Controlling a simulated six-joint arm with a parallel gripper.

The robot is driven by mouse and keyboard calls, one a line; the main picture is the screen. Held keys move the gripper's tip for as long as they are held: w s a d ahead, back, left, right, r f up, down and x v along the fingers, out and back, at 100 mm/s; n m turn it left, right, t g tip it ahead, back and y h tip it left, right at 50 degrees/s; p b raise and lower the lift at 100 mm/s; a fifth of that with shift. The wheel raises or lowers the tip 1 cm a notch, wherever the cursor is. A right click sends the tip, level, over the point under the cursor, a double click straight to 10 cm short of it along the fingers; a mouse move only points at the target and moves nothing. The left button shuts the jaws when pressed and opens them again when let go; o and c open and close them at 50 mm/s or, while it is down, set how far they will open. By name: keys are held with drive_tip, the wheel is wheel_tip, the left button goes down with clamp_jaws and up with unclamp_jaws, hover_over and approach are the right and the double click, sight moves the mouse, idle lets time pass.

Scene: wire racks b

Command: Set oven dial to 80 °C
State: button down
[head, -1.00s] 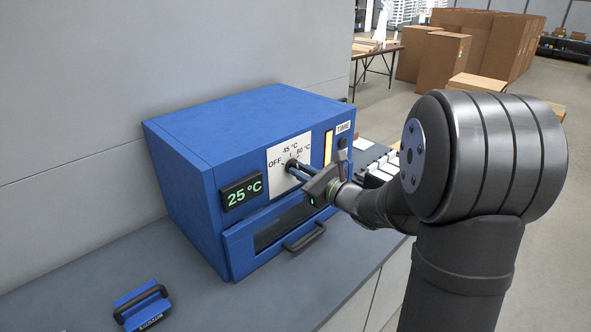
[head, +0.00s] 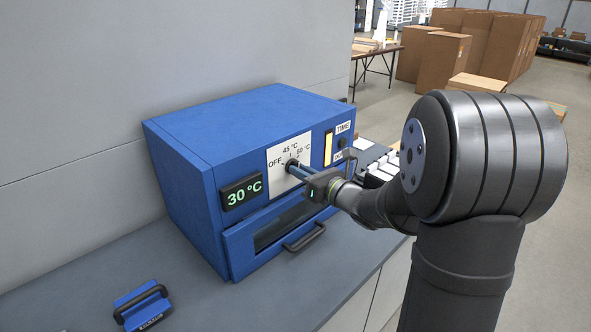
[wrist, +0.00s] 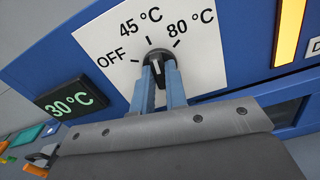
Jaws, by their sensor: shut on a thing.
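The blue oven (head: 215,130) stands on the grey counter. Its black dial (wrist: 157,64) sits on a white panel (wrist: 105,50) marked OFF, 45 °C and 80 °C, left to right. My gripper (head: 293,169) reaches in from the right and is shut on the dial. In the wrist view its two blue-grey fingers (wrist: 160,82) stand on either side of the dial. The dial's white line looks close to upright, roughly towards the 45 °C tick. The fingers hide part of the dial. The oven's display (head: 242,192) reads 30 °C in green; it also shows in the wrist view (wrist: 68,103).
An orange lit bar (head: 328,148) and a TIME label (head: 343,127) are right of the dial. The oven's door handle (head: 305,237) is below my gripper. A blue item with a black handle (head: 142,306) lies at front left. The counter (head: 220,305) is clear before the oven.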

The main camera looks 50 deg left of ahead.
drive_tip(key=m, duration=0.4)
drive_tip(key=shift+m, duration=0.3)
drive_tip(key=m, duration=0.4)
drive_tip(key=shift+m, duration=0.8)
drive_tip(key=c, duration=1.3)
unclamp_jaws()
